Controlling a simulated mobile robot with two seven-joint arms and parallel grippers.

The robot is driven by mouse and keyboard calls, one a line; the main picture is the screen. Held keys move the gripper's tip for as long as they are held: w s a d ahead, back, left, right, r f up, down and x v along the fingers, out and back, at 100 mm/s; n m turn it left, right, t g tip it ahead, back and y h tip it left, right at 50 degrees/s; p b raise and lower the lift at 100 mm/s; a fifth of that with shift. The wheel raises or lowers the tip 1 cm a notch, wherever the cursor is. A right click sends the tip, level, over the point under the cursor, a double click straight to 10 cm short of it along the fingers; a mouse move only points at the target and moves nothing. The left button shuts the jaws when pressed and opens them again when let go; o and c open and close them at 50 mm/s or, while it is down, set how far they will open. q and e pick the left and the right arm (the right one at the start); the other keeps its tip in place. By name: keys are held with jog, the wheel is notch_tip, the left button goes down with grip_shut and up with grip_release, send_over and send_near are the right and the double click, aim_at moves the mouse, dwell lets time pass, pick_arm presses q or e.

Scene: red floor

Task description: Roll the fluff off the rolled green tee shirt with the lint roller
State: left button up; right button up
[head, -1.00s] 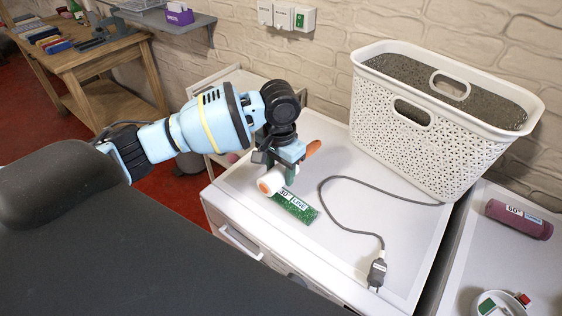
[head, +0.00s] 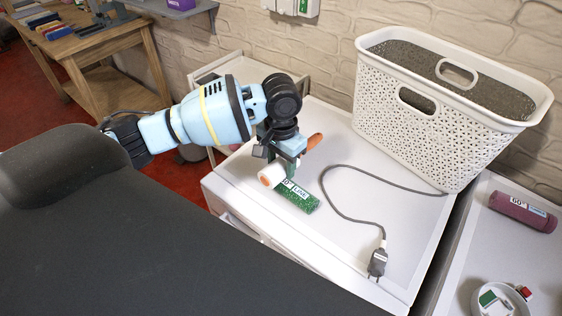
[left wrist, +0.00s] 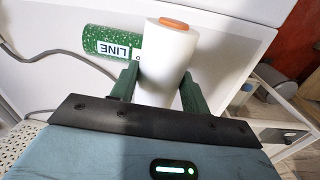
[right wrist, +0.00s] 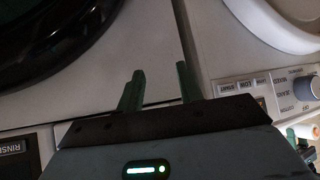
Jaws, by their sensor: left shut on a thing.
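The rolled green tee shirt (head: 309,203) lies on the white top, with pale specks and a white label reading "LINE". It also shows in the left wrist view (left wrist: 105,40). The lint roller has a white cylinder (head: 272,175) and an orange handle (head: 314,140). My left gripper (head: 288,166) is shut on the lint roller, its fingers on either side of the white cylinder (left wrist: 166,55) in the left wrist view. The cylinder overlaps one end of the tee; I cannot tell whether they touch. My right gripper (right wrist: 160,88) is open and empty, before white appliance fronts.
A white perforated basket (head: 425,125) stands at the back right. A grey cable with a plug (head: 377,262) curves across the white top (head: 350,215). A maroon roll (head: 523,212) and a small white dish (head: 499,312) are on the right-hand surface.

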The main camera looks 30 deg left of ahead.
pick_arm(q)
jog(key=shift+f, duration=0.25)
jog(key=shift+f, duration=0.3)
pick_arm(e)
jog(key=shift+w+r, duration=0.1)
jog(key=shift+r, duration=0.1)
dwell(0.3)
